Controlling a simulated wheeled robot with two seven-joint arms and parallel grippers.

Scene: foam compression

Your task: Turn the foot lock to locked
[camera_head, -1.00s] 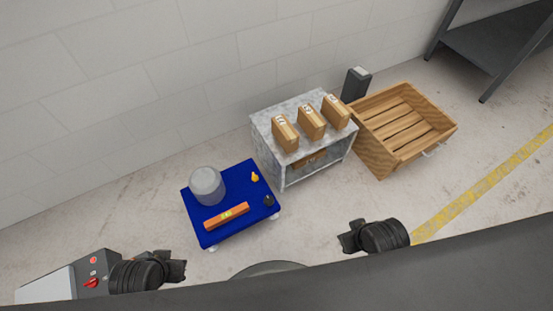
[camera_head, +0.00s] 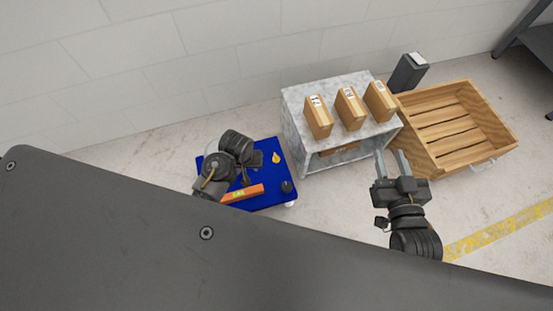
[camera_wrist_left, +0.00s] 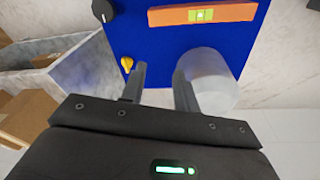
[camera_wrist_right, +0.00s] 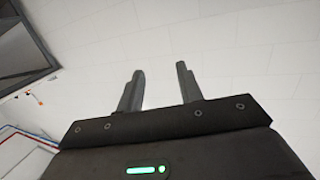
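A blue wheeled platform (camera_head: 270,199) stands on the floor. On it are a yellow piece (camera_head: 276,157) and a black knob (camera_head: 287,187); I cannot tell which is the foot lock or its setting. In the left wrist view the yellow piece (camera_wrist_left: 127,63) is just left of my left gripper (camera_wrist_left: 160,85), and the black knob (camera_wrist_left: 103,10) is farther off at upper left. My left gripper is open above the platform, its fingers apart; the head view hides its tips behind the wrist. My right gripper (camera_head: 391,160) is open and empty, in front of the grey cabinet.
The platform also carries an orange level (camera_head: 243,194) and a pale cylinder (camera_wrist_left: 212,80), close to my left gripper's right finger. A grey cabinet (camera_head: 296,112) with several boxes on top stands to the right. Beyond it is a wooden crate (camera_head: 480,158).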

